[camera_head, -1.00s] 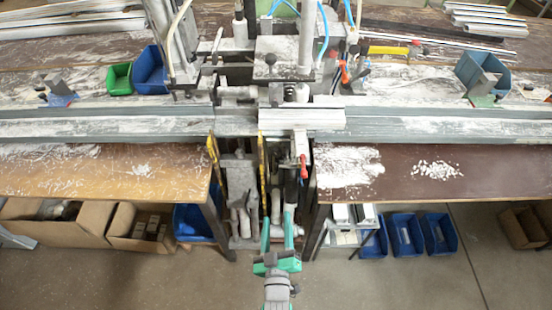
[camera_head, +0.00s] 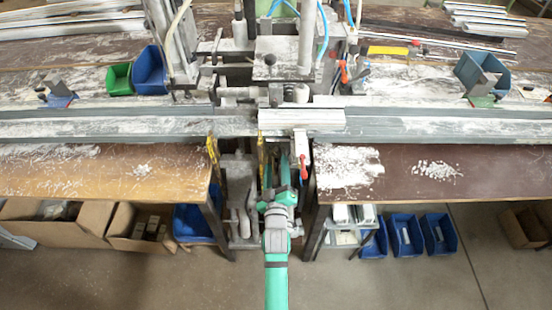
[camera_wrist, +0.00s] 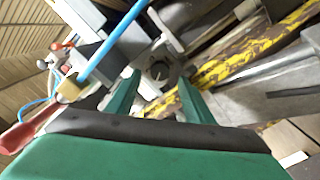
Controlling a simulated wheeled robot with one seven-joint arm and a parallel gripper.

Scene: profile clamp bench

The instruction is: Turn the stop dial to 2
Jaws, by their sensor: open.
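The stop dial (camera_wrist: 158,73) is a small dark round knob with a light pointer mark on a pale plate, in the upper middle of the wrist view. Its scale figures are too small to read. My gripper (camera_wrist: 158,88) is open, its two green fingers to the left and right of the dial in that view. I cannot tell whether they touch it. In the head view my gripper (camera_head: 277,168) reaches in below the clamp's front rail, and the dial cannot be made out there.
A red-handled lever (camera_head: 303,162) hangs close right of my gripper. Worn yellow bars (camera_wrist: 225,65) run beside the dial. A blue hose (camera_wrist: 112,42) crosses the wrist view at left. A light metal profile (camera_head: 300,119) lies on the rail (camera_head: 420,126) above. The floor in front is clear.

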